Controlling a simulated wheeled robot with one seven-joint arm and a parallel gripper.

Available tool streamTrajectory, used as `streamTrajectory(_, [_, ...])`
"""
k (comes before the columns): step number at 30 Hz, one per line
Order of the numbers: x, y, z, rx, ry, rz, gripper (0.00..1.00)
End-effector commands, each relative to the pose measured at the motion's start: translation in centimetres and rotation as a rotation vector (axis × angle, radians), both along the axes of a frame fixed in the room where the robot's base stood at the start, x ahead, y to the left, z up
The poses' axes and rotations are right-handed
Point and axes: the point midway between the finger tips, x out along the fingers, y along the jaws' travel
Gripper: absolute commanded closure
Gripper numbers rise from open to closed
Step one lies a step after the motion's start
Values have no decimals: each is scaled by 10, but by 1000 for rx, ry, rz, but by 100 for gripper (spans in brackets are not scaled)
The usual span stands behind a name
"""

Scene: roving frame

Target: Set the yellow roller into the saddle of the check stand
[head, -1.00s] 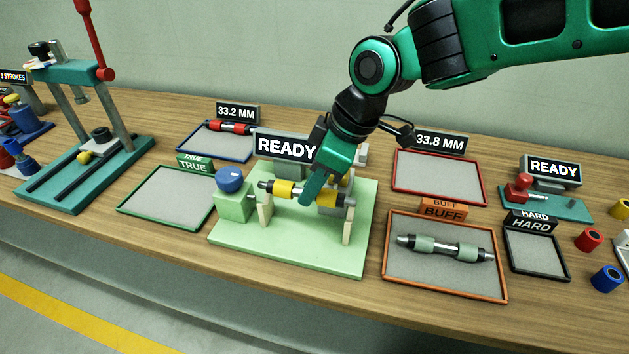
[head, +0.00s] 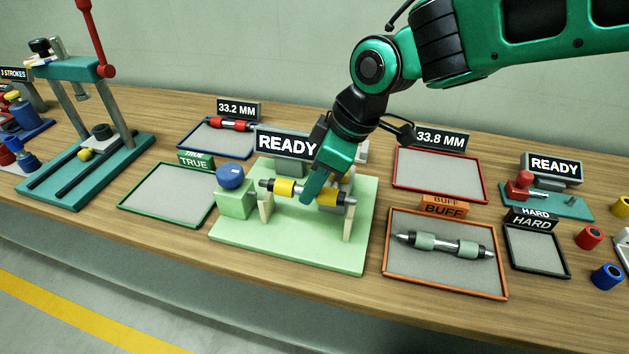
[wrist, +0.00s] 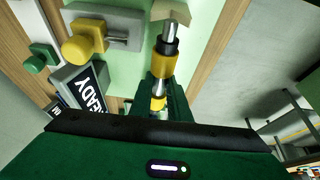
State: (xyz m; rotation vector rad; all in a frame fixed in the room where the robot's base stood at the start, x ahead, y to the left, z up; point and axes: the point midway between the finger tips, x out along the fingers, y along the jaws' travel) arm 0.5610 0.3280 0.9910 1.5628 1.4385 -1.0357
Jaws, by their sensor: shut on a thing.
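The yellow roller (head: 284,188) has yellow bands and dark and silver metal parts. My gripper (head: 311,193) is shut on its middle. The check stand has a pale green base (head: 290,250) and two cream uprights (head: 347,222). The roller lies across above the base, its ends over or at the tops of the uprights. I cannot tell whether it rests in the saddle notches. In the wrist view the roller (wrist: 163,63) runs out from between my fingers (wrist: 163,92), towards a notched cream upright (wrist: 172,10). My fingers hide the roller's middle.
A green block with a blue knob (head: 229,177) stands at the base's left. The READY sign (head: 287,145) is behind. An empty green-rimmed TRUE tray (head: 125,208) lies left. The orange-rimmed BUFF tray (head: 390,272) at right holds a grey-green roller (head: 441,246).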

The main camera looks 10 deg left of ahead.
Motion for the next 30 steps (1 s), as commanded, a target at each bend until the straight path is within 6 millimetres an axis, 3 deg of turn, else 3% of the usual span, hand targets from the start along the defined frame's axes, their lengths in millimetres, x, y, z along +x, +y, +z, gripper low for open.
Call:
streamTrajectory(15, [0, 0, -21, 0, 1, -2, 100])
streamTrajectory(30, [0, 0, -22, 0, -1, -1, 100])
